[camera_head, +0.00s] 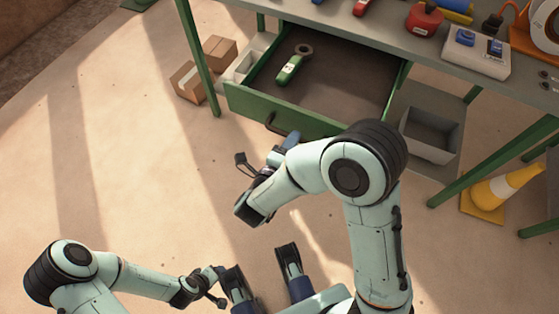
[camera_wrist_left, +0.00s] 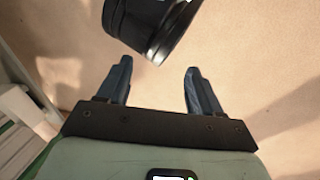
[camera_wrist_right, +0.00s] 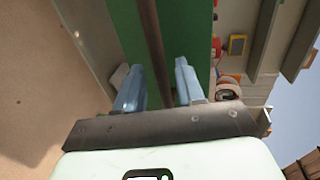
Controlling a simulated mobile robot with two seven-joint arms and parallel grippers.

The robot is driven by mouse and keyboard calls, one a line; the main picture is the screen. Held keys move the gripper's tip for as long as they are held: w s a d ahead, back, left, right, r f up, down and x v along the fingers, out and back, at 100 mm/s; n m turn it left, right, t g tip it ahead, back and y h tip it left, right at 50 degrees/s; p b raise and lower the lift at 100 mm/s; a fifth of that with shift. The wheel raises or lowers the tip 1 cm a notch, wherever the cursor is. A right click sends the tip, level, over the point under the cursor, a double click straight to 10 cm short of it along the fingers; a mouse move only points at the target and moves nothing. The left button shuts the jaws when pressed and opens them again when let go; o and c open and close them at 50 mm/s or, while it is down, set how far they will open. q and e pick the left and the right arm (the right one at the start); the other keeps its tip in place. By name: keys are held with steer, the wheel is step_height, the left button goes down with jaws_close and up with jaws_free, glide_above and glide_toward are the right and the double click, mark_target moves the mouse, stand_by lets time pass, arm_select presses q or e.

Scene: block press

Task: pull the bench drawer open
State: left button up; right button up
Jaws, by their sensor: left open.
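The bench drawer (camera_head: 300,112), with a green front, is pulled out from under the grey bench and its dark interior shows. Its dark handle (camera_head: 274,123) is on the front and is partly hidden by my right gripper (camera_head: 284,146). In the right wrist view the handle bar (camera_wrist_right: 152,35) runs between the fingers of the right gripper (camera_wrist_right: 157,66). The fingers are partly apart, and I cannot tell whether they press on the bar. My left gripper (camera_wrist_left: 158,66) is open and empty above the floor, far from the drawer.
A green-handled tool (camera_head: 290,69) lies in the drawer. Cardboard boxes (camera_head: 187,83) stand left of the bench, a grey bin (camera_head: 430,134) right of the drawer, a yellow cone (camera_head: 500,190) farther right. Tools crowd the bench top (camera_head: 385,42). The floor in front is mostly clear.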

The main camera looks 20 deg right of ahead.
arm_select(q)
steer(key=shift+s+d+r+g+p, duration=0.15)
steer(key=shift+s+d+r+p, duration=0.1)
steer(key=shift+s+r, duration=0.15)
steer(key=shift+s+d+r+g+p, duration=0.15)
steer(key=shift+s+r+p, duration=0.1)
steer(key=shift+s, duration=0.2)
arm_select(e)
steer(key=v, duration=1)
steer(key=shift+s+a, duration=0.15)
